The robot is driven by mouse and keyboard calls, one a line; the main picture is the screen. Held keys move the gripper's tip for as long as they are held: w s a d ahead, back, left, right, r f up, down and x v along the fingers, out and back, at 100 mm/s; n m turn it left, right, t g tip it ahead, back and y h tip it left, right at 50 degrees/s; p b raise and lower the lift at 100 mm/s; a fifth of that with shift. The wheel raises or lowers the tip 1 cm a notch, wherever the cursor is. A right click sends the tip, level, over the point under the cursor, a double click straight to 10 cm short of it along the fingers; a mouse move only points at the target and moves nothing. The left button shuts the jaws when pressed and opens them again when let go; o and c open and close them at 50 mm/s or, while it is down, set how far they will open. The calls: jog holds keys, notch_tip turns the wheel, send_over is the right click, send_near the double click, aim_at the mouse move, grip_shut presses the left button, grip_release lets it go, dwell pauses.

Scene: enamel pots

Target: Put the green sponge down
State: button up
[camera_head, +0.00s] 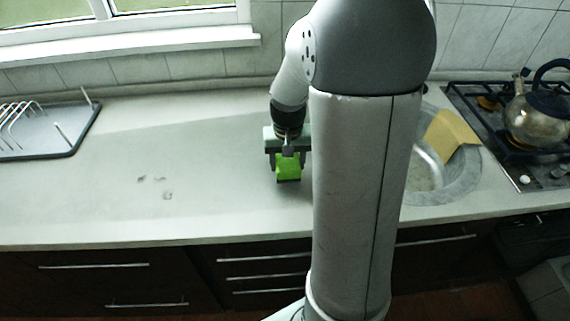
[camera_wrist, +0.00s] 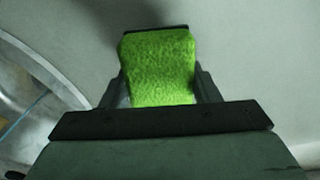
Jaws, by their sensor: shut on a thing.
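The green sponge (camera_head: 289,167) is bright green and sits between the fingers of my gripper (camera_head: 287,172), over the pale countertop (camera_head: 215,200) left of the sink. In the wrist view the sponge (camera_wrist: 158,68) fills the space between both fingers of my gripper (camera_wrist: 160,80), with a dark strip along its far edge. My gripper is shut on it. I cannot tell whether the sponge's lower side touches the countertop.
A round metal sink (camera_head: 455,187) lies to the right, partly hidden by my arm, with a yellowish cloth or board (camera_head: 451,135) at it. A kettle (camera_head: 538,118) stands on the stove (camera_head: 480,105). A dish rack (camera_head: 40,140) is at far left. The counter between is mostly clear.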

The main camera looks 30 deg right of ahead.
jog(key=shift+f, duration=1.45)
jog(key=shift+f, duration=0.1)
jog(key=shift+f, duration=0.15)
jog(key=o, duration=1)
